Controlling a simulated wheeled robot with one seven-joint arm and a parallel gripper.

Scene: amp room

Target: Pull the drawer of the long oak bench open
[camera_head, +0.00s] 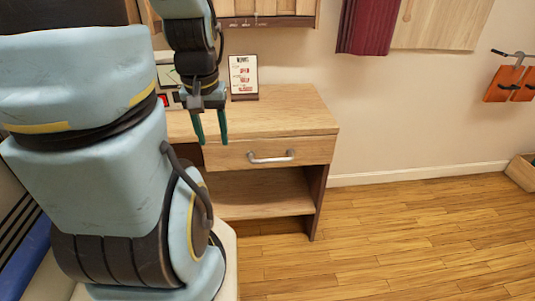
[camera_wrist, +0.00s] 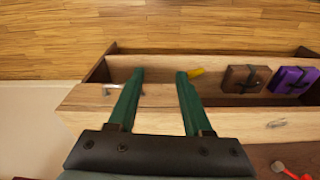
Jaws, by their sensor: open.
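The long oak bench (camera_head: 285,106) stands against the wall in the head view. Its drawer front (camera_head: 228,157) has a silver bar handle (camera_head: 270,158) and looks closed. My gripper (camera_head: 209,140) is open and empty, its green fingers pointing down before the bench's left front. The handle is to its right, apart from it. The wrist view shows both fingers (camera_wrist: 156,74) spread over a pale wooden strip (camera_wrist: 235,122).
A menu card (camera_head: 243,76) stands on the bench top. Below the drawer is an open shelf (camera_head: 260,193). In the wrist view a brown box (camera_wrist: 245,79) and a purple box (camera_wrist: 293,79) sit in a wooden compartment. The floor (camera_head: 420,220) right of the bench is clear.

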